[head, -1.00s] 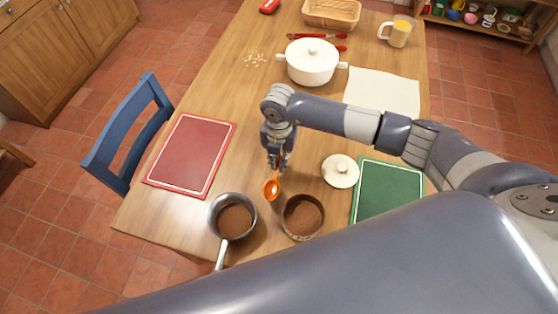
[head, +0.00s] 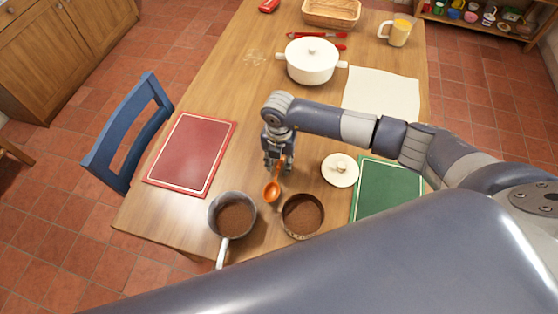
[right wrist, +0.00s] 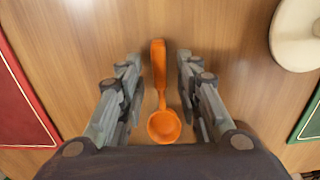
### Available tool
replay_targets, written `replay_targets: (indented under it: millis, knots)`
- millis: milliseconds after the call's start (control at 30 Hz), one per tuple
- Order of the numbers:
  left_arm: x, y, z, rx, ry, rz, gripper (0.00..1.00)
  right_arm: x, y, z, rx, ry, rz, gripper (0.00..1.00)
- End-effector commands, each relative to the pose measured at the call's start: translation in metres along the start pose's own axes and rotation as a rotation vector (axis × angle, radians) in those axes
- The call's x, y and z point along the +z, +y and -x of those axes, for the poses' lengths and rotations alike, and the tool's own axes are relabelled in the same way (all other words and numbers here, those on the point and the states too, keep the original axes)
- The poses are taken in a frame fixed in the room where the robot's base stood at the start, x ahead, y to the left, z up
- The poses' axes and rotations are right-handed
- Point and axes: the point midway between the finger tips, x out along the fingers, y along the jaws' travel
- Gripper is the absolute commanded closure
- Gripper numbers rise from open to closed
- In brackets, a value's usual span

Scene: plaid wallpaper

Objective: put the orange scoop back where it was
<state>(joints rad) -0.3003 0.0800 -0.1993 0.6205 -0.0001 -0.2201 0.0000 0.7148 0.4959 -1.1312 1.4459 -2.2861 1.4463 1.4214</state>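The orange scoop (head: 272,190) lies on the wooden table between the saucepan and the round container of brown powder, a little behind them. My right gripper (head: 278,165) is over the scoop's handle. In the right wrist view, the scoop (right wrist: 164,126) lies between the spread fingers of my right gripper (right wrist: 158,66), with a gap on both sides of its handle. The saucepan (head: 216,205) and the round container (head: 320,224) both hold brown powder. A cream lid (head: 340,171) with a knob lies to the right. My left gripper is not in view.
A red board (head: 190,155) lies to the left and a green board (head: 388,188) to the right. A white lidded pot (head: 311,70), a pale cloth (head: 382,92), a basket (head: 331,12) and a jug (head: 398,38) are farther back. A blue chair (head: 130,135) stands at the left edge.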

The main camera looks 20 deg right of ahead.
Motion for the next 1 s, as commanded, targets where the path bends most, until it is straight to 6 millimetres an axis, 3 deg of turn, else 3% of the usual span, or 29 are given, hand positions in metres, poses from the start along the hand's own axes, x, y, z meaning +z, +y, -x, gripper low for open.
replay_targets:
  millis: [167,633,800,1000]
  knots:
    - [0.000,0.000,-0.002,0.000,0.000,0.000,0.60,0.001,0.001,0.015,0.004,-0.002,0.002,0.68]
    - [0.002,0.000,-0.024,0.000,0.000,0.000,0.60,0.001,0.001,0.106,0.003,-0.003,0.001,0.68]
    - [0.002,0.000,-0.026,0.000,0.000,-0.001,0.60,0.000,0.000,0.120,0.001,-0.001,0.000,0.68]
    - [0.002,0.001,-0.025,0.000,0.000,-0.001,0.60,0.000,0.000,0.123,-0.001,0.000,-0.001,0.68]
